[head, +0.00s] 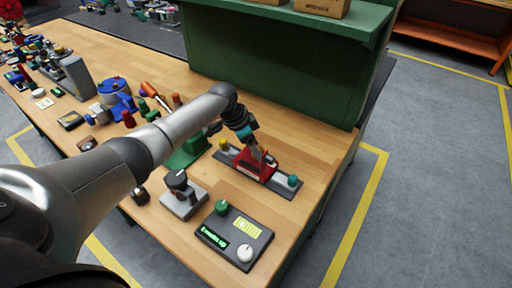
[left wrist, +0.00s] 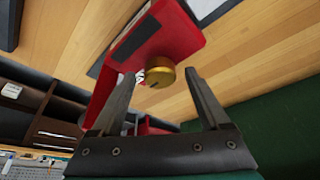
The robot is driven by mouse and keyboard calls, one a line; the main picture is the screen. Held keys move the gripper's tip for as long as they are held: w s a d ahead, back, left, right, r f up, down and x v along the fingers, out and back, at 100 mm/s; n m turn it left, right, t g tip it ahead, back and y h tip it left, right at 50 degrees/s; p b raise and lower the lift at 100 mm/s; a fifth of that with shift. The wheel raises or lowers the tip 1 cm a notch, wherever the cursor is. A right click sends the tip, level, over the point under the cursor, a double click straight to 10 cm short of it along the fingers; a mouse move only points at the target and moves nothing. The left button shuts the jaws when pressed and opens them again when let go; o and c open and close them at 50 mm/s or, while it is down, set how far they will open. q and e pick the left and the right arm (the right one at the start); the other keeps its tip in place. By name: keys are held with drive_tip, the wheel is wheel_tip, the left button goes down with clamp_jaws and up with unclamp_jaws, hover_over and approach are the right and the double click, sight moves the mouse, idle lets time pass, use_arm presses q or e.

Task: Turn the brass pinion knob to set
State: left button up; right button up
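The brass pinion knob (left wrist: 161,76) shows in the left wrist view as a round gold cap with a dark slot, on the red valve actuator housing (left wrist: 193,33). In the head view the red housing (head: 252,168) sits on a dark grey base plate (head: 281,187) on the bench; I cannot make out the brass knob there. My left gripper (head: 259,151) is just above the housing. In the left wrist view its two fingers are apart, with the knob showing between their tips; I cannot tell whether either touches it. My right gripper is not in view.
A control box (head: 232,238) with a green display, green knob and white knob stands in front. A grey device with a dark lever (head: 183,196) is left of it. Green shelving (head: 270,70) rises behind.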

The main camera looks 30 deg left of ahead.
use_arm(q)
drive_tip(key=shift+r, duration=0.1)
drive_tip(key=p+v, duration=0.1)
drive_tip(key=v, duration=1.4)
drive_tip(key=shift+s, duration=0.15)
